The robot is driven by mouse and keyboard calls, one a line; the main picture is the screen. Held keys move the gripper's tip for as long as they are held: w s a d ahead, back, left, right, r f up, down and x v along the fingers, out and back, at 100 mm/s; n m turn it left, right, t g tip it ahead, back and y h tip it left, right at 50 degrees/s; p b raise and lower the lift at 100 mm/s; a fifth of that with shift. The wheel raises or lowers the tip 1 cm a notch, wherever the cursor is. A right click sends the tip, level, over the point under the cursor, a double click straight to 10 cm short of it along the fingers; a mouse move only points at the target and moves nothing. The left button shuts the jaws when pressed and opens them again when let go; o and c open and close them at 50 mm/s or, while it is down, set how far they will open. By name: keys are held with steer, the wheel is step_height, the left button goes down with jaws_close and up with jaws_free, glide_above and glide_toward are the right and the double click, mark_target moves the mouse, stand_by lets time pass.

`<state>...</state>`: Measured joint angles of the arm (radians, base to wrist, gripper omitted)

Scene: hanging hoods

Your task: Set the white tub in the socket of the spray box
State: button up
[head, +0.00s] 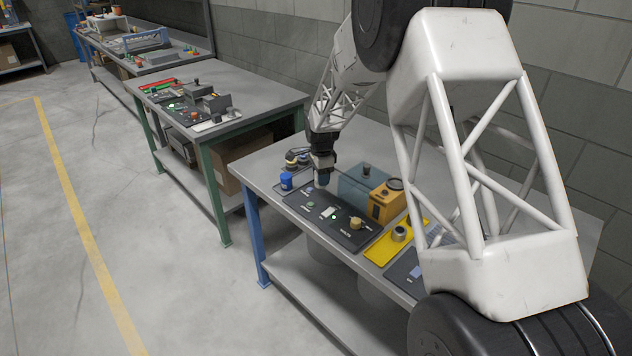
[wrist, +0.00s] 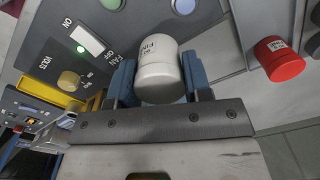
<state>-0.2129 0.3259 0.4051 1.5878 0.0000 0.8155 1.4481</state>
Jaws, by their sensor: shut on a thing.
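My gripper (wrist: 160,80) is shut on the white tub (wrist: 158,72), with one blue finger on each side of it. Dark print shows on the tub's side. In the head view my gripper (head: 322,178) is above the dark control panel (head: 338,232) on the near bench, and the tub is too small to make out there. A teal box (head: 362,182) with an orange unit (head: 387,203) stands behind and to the right of the panel. I cannot tell whether this is the spray box, and no socket shows clearly.
A red tub (wrist: 280,58) stands right of my gripper in the wrist view. A blue tub (head: 286,181) sits at the bench's left end. A yellow tray (head: 384,250) lies right of the panel.

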steer(key=w+d+n, duration=0.3)
steer(key=w+d, duration=0.1)
steer(key=w, duration=0.1)
steer(key=w+d+n, duration=0.3)
steer(key=w, duration=0.2)
steer(key=w+d+n, duration=0.3)
steer(key=w+d, duration=0.1)
steer(key=w, duration=0.1)
steer(key=shift+d+f, duration=0.2)
steer(key=shift+d, duration=0.1)
steer(key=shift+n, duration=0.8)
steer(key=d, duration=0.1)
steer(key=w+d, duration=0.2)
steer(key=d, duration=0.1)
steer(key=shift+w+d+r, duration=0.1)
steer(key=shift+r, duration=0.3)
steer(key=s+d+r+m, duration=0.4)
steer(key=s+r+m, duration=0.2)
steer(key=s, duration=0.5)
steer(key=s+d+r+m, duration=0.3)
steer(key=s+r+m, duration=0.4)
steer(key=s+m, duration=0.4)
steer(key=shift+s+d+m, duration=0.3)
steer(key=shift+s+d, duration=0.1)
steer(key=shift+s, duration=0.25)
steer(key=shift+f, duration=0.25)
steer(key=shift+f, duration=2.85)
steer(key=shift+f, duration=0.6)
